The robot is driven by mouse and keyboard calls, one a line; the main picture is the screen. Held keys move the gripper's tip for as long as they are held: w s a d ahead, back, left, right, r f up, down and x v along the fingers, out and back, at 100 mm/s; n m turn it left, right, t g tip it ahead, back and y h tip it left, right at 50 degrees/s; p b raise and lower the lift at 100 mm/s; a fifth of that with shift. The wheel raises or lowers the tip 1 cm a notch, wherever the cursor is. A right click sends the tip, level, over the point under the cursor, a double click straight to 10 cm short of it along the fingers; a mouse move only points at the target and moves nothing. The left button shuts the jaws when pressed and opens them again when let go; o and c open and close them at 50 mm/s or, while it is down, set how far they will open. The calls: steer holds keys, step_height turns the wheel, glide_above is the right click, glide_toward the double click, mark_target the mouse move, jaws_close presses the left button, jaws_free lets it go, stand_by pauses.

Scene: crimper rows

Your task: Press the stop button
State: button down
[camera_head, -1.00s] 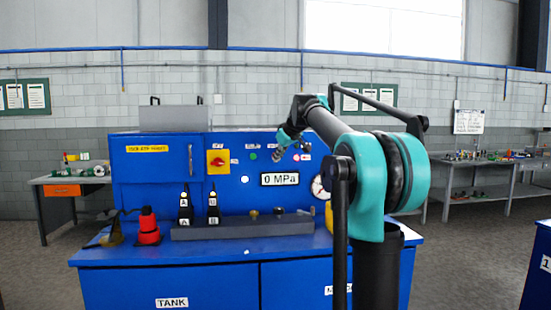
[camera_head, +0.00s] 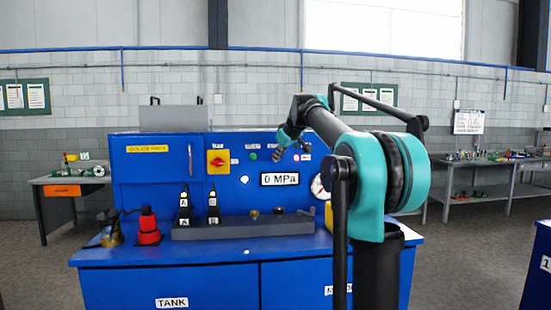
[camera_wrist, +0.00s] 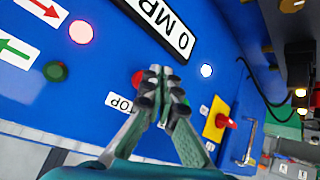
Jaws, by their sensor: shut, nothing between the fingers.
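The red stop button (camera_wrist: 137,79) shows in the wrist view on the blue panel, partly covered by my fingers. Its white label (camera_wrist: 121,103), ending in "TOP", sits beside it. My gripper (camera_wrist: 160,76) is shut and empty, its fingertips in front of the panel next to the button. I cannot tell whether they touch the panel or the button. In the head view my gripper (camera_head: 277,154) is at the panel's upper row of controls, above the "0 MPa" display (camera_head: 279,179), and the stop button cannot be made out.
A green button (camera_wrist: 55,71) and a pinkish lamp (camera_wrist: 81,32) lie left in the wrist view. A red switch on a yellow plate (camera_wrist: 216,119) lies to the right.

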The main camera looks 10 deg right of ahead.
steer(key=shift+w, duration=0.1)
steer(key=shift+w, duration=0.35)
steer(key=shift+w, duration=0.5)
stand_by(0.9)
steer(key=shift+s, duration=0.95)
steer(key=shift+s, duration=0.1)
steer(key=s, duration=0.4)
steer(key=shift+s, duration=0.4)
steer(key=shift+s, duration=0.1)
stand_by(0.4)
